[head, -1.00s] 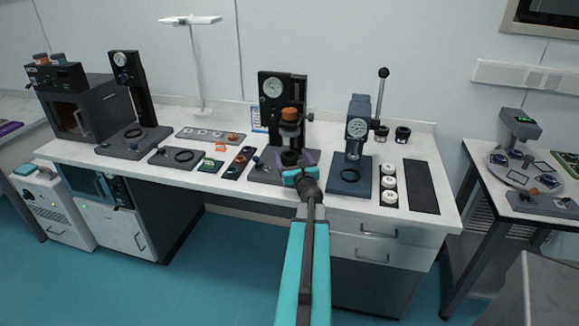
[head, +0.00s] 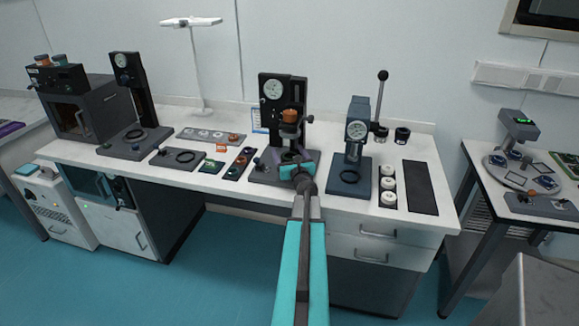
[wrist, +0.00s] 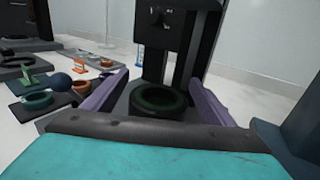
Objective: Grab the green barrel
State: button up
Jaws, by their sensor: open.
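A dark green round part with an open top (wrist: 158,98), seemingly the green barrel, sits on the base of the gauge press on the bench. My gripper (wrist: 163,77) is open, with one purple finger on each side of this part in the wrist view. No contact between fingers and part can be made out. In the head view my gripper (head: 297,163) is at the foot of the same press and hides much of the part.
The gauge press (head: 271,110) rises behind, with an orange-topped piece (head: 290,116) above my gripper. A blue lever press (head: 352,150) stands close on the right. Small trays with rings, including a green one (wrist: 38,99), lie on the left.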

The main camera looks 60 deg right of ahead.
jog(key=shift+w+d, duration=0.4)
jog(key=shift+w, duration=0.05)
dwell(0.3)
jog(key=c, duration=1.7)
jog(key=shift+r, duration=0.1)
